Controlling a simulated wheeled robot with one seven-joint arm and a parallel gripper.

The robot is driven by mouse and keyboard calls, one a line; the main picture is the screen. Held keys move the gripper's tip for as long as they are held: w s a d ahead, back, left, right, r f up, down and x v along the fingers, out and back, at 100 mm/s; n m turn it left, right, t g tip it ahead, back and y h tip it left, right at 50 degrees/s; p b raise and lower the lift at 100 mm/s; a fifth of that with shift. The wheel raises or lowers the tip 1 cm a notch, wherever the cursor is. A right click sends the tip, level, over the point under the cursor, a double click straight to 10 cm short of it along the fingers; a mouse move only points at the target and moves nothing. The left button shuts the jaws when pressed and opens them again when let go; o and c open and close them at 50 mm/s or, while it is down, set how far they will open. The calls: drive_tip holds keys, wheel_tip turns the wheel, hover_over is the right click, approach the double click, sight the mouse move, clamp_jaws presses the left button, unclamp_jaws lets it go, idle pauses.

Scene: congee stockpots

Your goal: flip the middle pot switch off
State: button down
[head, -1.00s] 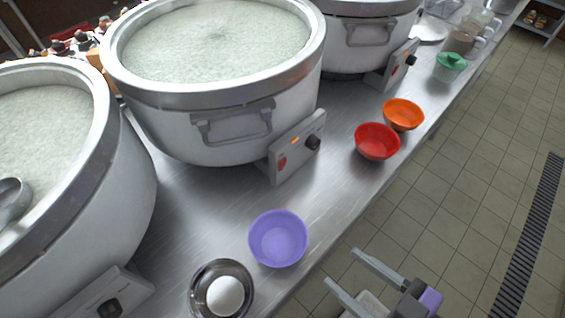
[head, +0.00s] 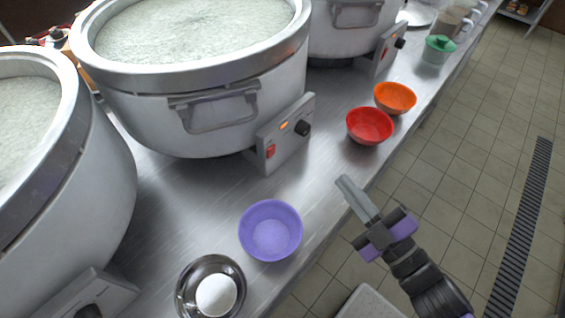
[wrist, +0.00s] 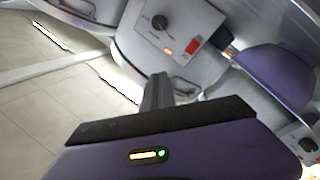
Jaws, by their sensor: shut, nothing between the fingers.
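The middle pot (head: 190,122) is a large metal pot full of pale congee. Its control box (head: 285,135) faces the counter's front edge, with a red switch (head: 270,151), a lit orange light (head: 284,125) and a black knob (head: 303,128). The wrist view shows a control box with a red switch (wrist: 193,46), a lit light and a knob, beyond the fingertips. My gripper (head: 346,184) is shut and empty, over the counter's front edge, right of and apart from the middle control box. It also shows in the wrist view (wrist: 158,78).
Red (head: 370,126) and orange (head: 395,98) bowls stand to the right. The left pot (head: 75,190) is close by. The counter strip before the middle box is clear.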

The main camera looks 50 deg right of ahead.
sight(272, 149)
drive_tip(key=f+n+y, duration=0.1)
drive_tip(key=n, duration=0.3)
drive_tip(key=w+f+n+y, duration=0.1)
drive_tip(key=f+n+y, duration=0.1)
drive_tip(key=n, duration=0.2)
drive_tip(key=w+a+f+n+y, duration=0.1)
drive_tip(key=f+n+y, duration=0.1)
drive_tip(key=n, duration=0.2)
drive_tip(key=shift+f+b, duration=0.1)
drive_tip(key=shift+b, duration=0.2)
drive_tip(key=shift+w, duration=0.15)
drive_tip(key=w+p, duration=0.1)
drive_tip(key=w, duration=0.3)
drive_tip(key=w+r+p, duration=0.1)
drive_tip(key=w, duration=0.4)
drive_tip(key=w+p, duration=0.1)
drive_tip(key=w, duration=0.3)
drive_tip(key=shift+w+a+r, duration=0.3)
drive_tip(key=shift+w+r, duration=0.05)
drive_tip(key=shift+r, duration=0.05)
drive_tip(key=shift+r+p, duration=0.1)
drive_tip(key=shift+p, duration=0.2)
